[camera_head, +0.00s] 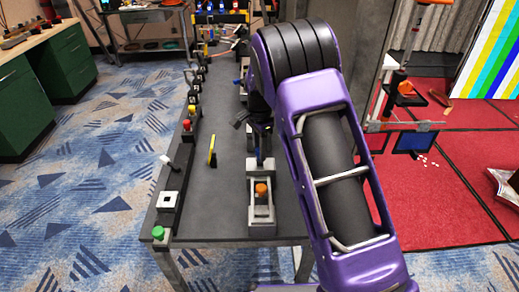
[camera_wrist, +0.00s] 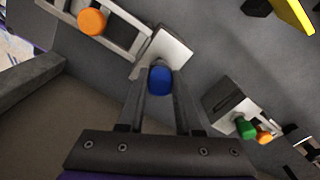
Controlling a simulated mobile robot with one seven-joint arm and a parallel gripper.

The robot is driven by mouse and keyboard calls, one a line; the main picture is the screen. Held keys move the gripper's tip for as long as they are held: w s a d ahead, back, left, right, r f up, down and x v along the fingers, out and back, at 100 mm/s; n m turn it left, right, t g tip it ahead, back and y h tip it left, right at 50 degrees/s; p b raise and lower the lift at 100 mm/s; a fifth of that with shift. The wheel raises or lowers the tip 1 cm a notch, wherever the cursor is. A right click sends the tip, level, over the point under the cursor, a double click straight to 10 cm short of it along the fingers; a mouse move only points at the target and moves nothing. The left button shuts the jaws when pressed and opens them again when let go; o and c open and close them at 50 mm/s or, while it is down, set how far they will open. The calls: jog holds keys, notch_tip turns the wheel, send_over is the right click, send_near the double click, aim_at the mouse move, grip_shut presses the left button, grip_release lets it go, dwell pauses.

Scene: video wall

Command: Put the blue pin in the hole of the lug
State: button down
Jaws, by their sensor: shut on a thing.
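The blue pin (camera_wrist: 160,80) is between the fingertips of my gripper (camera_wrist: 160,90) in the wrist view, with its rounded blue end towards the camera. My gripper is shut on it. A pale grey block (camera_wrist: 172,48), which looks like the lug, is just beyond the fingertips. Its hole is not visible, and I cannot tell whether the pin touches it. In the head view, my gripper (camera_head: 258,135) is low over the dark bench, behind the fixture with the orange knob. The pin is small and hard to make out there.
An orange knob (camera_wrist: 92,21) sits in a metal frame beside the block; it also shows in the head view (camera_head: 262,189). A second block (camera_wrist: 228,100) has green and orange parts near it. A yellow upright piece (camera_head: 212,150) and a green button (camera_head: 158,233) stand left on the bench.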

jog(key=shift+f, duration=0.15)
jog(key=shift+f+b, duration=0.4)
jog(key=shift+f, duration=0.1)
jog(key=shift+f, duration=0.1)
grip_release()
dwell(0.6)
jog(key=shift+r+p, duration=1.8)
jog(key=shift+r, duration=1.7)
